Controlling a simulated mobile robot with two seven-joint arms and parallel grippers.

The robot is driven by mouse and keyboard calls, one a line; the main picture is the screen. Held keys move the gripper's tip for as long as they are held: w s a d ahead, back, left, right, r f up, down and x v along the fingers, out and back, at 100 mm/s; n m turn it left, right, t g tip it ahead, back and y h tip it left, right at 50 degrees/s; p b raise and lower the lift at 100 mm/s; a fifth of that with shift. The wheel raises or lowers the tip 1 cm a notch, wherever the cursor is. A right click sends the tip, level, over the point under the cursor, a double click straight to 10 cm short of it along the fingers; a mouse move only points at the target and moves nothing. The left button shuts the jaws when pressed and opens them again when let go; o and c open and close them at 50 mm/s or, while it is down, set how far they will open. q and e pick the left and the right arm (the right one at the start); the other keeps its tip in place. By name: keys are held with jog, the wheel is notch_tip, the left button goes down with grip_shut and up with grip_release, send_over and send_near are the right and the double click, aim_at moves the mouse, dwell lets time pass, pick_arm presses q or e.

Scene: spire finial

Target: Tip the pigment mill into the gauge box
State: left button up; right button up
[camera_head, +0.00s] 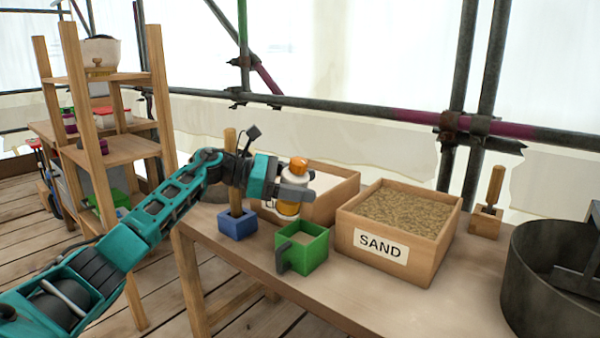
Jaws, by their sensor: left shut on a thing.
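The pigment mill (287,209) has an orange top, a pale middle and an amber lower part. My left gripper (297,190) is shut around its middle and holds it nearly upright, leaning slightly. The fingers hide part of the mill. The green gauge box (311,256), open-topped with a side handle, stands on the table just below the mill in the picture. Pale, sand-coloured material shows inside it. The mill appears above the box's back left edge, apart from it. My right gripper is not in view.
A wooden box labelled SAND (424,267) stands right of the gauge box, with another wooden box (350,190) behind. A blue holder (236,226) with a wooden handle is at left. A dark round pan (545,285) fills the right. The table front (370,312) is clear.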

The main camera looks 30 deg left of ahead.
pick_arm(q)
jog(key=shift+d+f+y, duration=0.1)
jog(key=shift+f+y, duration=0.2)
jog(key=shift+f, duration=0.05)
jog(key=m+y+p, duration=0.2)
jog(key=shift+s+d+f+g+p, duration=0.1)
jog(key=shift+d+f+g+p, duration=0.2)
jog(key=shift+d, duration=0.05)
jog(key=shift+d+f+m+y+p, duration=0.2)
jog(key=shift+f+m+y+p, duration=0.1)
jog(key=shift+y+p, duration=0.2)
jog(key=shift+s+d+f+m+t+y+p, duration=0.15)
jog(key=shift+d+f+m+y+p, duration=0.25)
jog(key=shift+m+y, duration=0.8)
jog(key=shift+d+f+m+t+y+p, duration=0.1)
jog(key=shift+d+f+m+y+p, duration=0.25)
jog(key=shift+y, duration=1.45)
jog(key=shift+s+d+f+m+t+y+p, duration=0.2)
jog(key=shift+d+m+y+p, duration=0.3)
jog(key=shift+m+y, duration=0.75)
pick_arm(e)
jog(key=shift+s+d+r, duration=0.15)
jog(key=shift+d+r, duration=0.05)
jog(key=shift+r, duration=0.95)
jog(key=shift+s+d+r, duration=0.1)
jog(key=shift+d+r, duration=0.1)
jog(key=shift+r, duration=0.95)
